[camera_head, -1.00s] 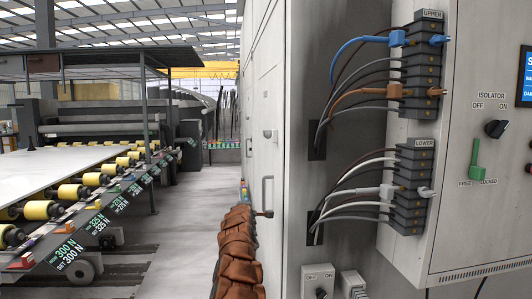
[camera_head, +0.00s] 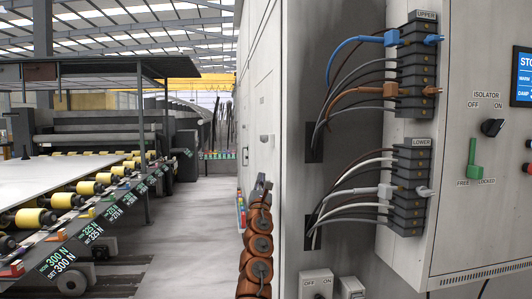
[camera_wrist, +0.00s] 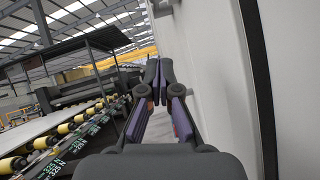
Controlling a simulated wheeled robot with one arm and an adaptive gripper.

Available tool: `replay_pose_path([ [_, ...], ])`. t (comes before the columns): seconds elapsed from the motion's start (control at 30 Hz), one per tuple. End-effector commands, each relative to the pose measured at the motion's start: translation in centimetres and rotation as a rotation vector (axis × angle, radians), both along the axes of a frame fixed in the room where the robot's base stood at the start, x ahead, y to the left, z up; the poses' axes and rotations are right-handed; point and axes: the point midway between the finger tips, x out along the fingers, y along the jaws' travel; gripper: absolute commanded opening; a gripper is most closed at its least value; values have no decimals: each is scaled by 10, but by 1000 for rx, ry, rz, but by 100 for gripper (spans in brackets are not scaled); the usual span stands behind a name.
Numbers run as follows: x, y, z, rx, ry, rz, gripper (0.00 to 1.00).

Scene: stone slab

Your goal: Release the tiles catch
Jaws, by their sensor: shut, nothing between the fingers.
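No part labelled as a tiles catch can be made out. A green lever (camera_head: 473,158) stands upright on the right-hand cabinet, above the words FREE and LOCKED. My gripper (camera_head: 262,180) is beside the tall pale cabinet's side wall, well left of the lever and pointing away down the aisle. It also shows in the wrist view (camera_wrist: 157,68), with its fingertips together and nothing held. Small coloured pieces (camera_head: 241,210) stand in a row just left of my gripper; they are partly hidden and too small to identify.
A tall pale cabinet (camera_head: 264,75) stands close on my right. Wired UPPER (camera_head: 417,68) and LOWER (camera_head: 411,180) terminal blocks and an isolator knob (camera_head: 492,128) are at right. A roller conveyor (camera_head: 62,200) runs along the left. The aisle floor (camera_head: 195,215) between is clear.

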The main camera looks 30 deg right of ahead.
Motion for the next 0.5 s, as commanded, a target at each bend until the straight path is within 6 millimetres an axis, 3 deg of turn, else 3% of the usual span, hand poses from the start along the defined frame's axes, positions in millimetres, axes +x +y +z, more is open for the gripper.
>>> replay_pose_path([
  [0.5, -1, 4, 4, -46, 15, -14, 0],
])
